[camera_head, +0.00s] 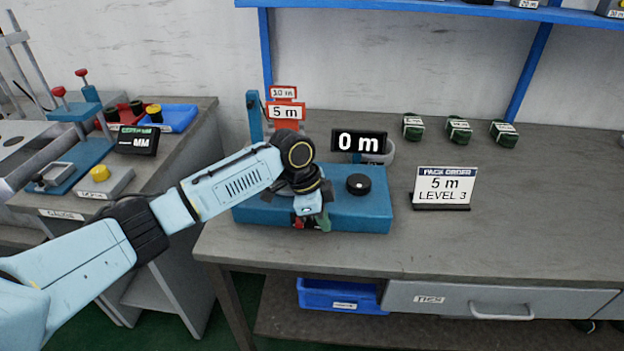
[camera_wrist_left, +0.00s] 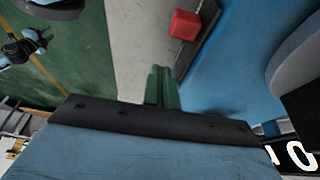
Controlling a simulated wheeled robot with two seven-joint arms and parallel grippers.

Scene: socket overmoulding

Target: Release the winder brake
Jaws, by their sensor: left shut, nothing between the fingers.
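The winder is a blue base (camera_head: 360,212) on the bench with a black knob (camera_head: 358,184) on top. Its display (camera_head: 358,143) reads 0 m. My left gripper (camera_head: 312,224) is at the front edge of the base, pointing down, shut and empty. In the left wrist view its greenish fingers (camera_wrist_left: 163,88) are together. A red block (camera_wrist_left: 185,25), perhaps the brake's handle, sits on a dark strip by the blue base, ahead of the fingertips and apart from them in that picture. My arm hides much of the winder in the head view. My right gripper is out of view.
A sign (camera_head: 443,187) reading 5 m, level 3 stands right of the winder. Several dark green labelled coils (camera_head: 459,130) lie behind it. Red 5 m and 10 m tags (camera_head: 285,110) stand behind my arm. The bench's right front is clear.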

